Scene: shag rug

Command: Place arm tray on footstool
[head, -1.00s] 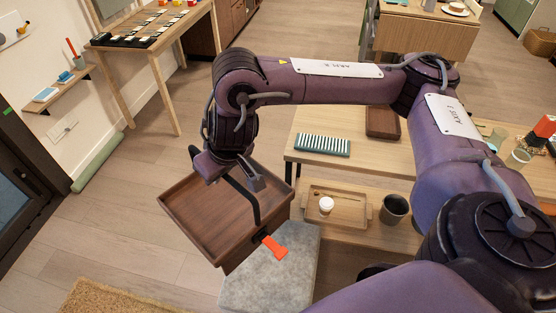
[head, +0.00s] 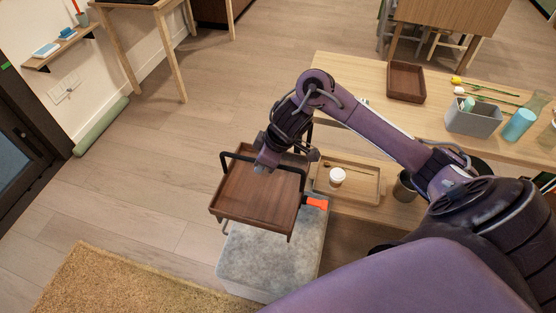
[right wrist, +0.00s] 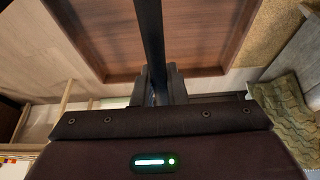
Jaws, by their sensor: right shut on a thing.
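The arm tray (head: 255,200) is a dark brown wooden tray with black handles. In the right wrist view the fingers (right wrist: 158,88) close around this bar, with the wooden tray (right wrist: 205,35) beyond. The tray hangs over the back part of the grey, fuzzy-topped footstool (head: 268,258) and reaches past it to the left. A gap seems to lie between them, but its height is hard to tell. My left gripper is not in view.
An orange tag (head: 317,204) shows at the footstool's back right. A tan rug (head: 120,280) lies left; floor there is clear.

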